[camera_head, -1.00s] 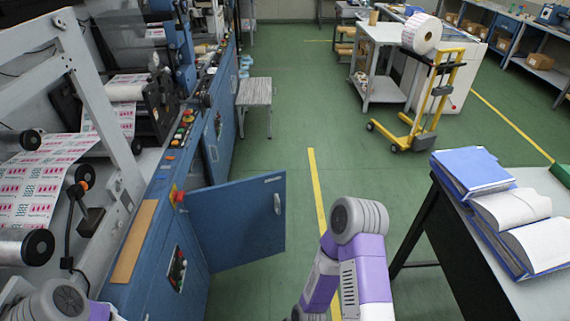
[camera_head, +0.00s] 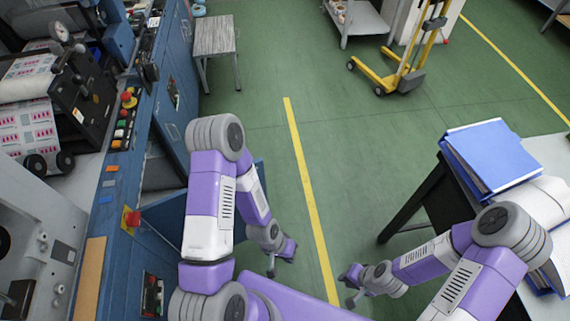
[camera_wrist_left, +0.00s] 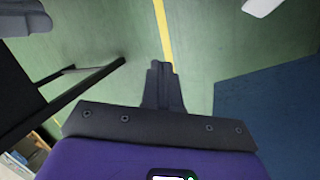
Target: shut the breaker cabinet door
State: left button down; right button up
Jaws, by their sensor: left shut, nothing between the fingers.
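The blue breaker cabinet door (camera_head: 165,244) stands open, swung out from the blue machine side. My left arm hides much of it in the head view, and its handle is hidden there. It also shows as a blue panel at the right of the left wrist view (camera_wrist_left: 275,110). The cabinet opening with its switch (camera_head: 152,295) shows at the lower left. My left gripper (camera_head: 281,262) is shut and empty, beyond the door's free edge and apart from it; its fingers also show in the wrist view (camera_wrist_left: 162,80). My right gripper (camera_head: 347,288) is over the floor, its jaw state unclear.
A dark-legged table (camera_head: 545,150) with blue binders (camera_head: 490,155) stands at the right. A small grey table (camera_head: 214,36) stands by the machine. A yellow lift truck (camera_head: 405,70) is farther back. Green floor along the yellow line (camera_head: 305,185) is clear.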

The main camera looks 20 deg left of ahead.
pick_arm(q)
jog(key=s+a+f+m+g+y, duration=0.1)
jog(key=s+a+m+g+y, duration=0.15)
jog(key=s+m, duration=0.4)
jog(key=s+a+f+m+g+y, duration=0.2)
jog(key=s+m+g+y, duration=0.15)
jog(key=m, duration=0.65)
jog(key=m+t+y, duration=1.2)
jog(key=m+t, duration=0.5)
jog(key=m, duration=1.2)
send_near(258, 170)
jog(key=b+x, duration=0.3)
jog(key=x, duration=0.4)
jog(key=shift+d, duration=0.1)
